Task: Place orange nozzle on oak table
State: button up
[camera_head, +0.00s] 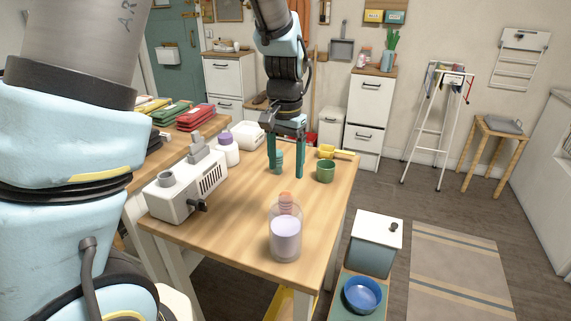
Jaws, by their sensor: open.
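The oak table (232,236) stands in front of me with a light wood top. A clear bottle with pale purple liquid (285,238) stands near its front edge. The orange nozzle (286,199) shows at the bottle's top; I cannot tell if it is fixed there. My gripper (287,173) points down over the table, beyond the bottle, with its two teal fingers apart. Nothing orange is between them.
A green cup (325,171) and a yellow scoop (332,152) lie right of my gripper. A white machine (186,190) and a purple-lidded jar (228,149) stand to the left. A blue bowl (362,294) sits low beside the table. The table's middle front is clear.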

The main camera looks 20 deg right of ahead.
jog(key=shift+r, duration=0.4)
jog(key=s+a+n+t, duration=0.1)
jog(key=a+n, duration=0.8)
jog(key=a, duration=1.9)
jog(key=shift+s+a+r+t, duration=0.2)
jog(key=shift+s+t, duration=0.1)
jog(key=shift+s, duration=0.25)
